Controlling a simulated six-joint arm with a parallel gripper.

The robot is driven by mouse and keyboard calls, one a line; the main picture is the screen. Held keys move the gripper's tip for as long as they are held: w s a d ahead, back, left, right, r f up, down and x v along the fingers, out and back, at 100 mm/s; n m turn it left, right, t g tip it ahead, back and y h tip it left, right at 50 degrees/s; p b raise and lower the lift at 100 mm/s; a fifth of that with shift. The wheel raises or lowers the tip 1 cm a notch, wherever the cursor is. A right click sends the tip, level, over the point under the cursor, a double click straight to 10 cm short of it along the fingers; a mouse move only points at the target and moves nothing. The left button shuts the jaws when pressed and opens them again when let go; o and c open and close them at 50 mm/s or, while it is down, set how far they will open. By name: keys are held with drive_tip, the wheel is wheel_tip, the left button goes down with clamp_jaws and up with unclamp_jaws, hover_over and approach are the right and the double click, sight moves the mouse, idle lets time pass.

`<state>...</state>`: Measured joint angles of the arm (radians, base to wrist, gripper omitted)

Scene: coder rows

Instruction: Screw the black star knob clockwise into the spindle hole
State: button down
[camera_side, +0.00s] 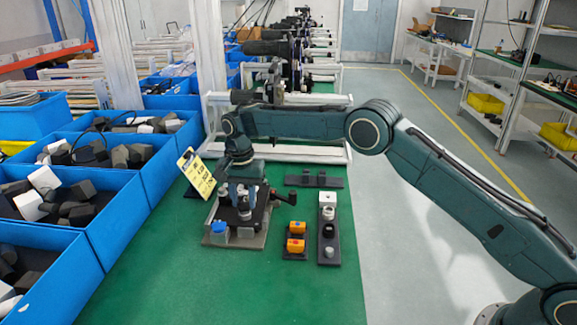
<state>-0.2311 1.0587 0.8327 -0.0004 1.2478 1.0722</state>
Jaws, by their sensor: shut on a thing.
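My gripper (243,208) points down over the dark fixture (252,240) on the green bench. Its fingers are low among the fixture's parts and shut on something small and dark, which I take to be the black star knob. The knob is mostly hidden by the fingers, and its shape does not show clearly. The spindle hole is hidden under the gripper. I cannot tell whether the knob touches the spindle. A blue part (219,228) sits at the fixture's front left, and a black handle (285,196) sticks out to its right.
A yellow card (198,173) leans just left of the fixture. A dark holder with orange blocks (296,228) and a dark tray with pale parts (329,259) stand to the right. A black bracket (314,182) lies behind them. Blue bins (110,215) line the left. The front bench is clear.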

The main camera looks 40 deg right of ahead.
drive_tip(key=shift+d, duration=0.1)
drive_tip(key=m, duration=0.5)
drive_tip(key=shift+s+m, duration=0.1)
drive_tip(key=shift+m, duration=0.2)
drive_tip(key=c, duration=0.9)
unclamp_jaws()
drive_tip(key=shift+r, duration=0.15)
drive_tip(key=shift+r, duration=6.75)
drive_tip(key=shift+r, duration=0.1)
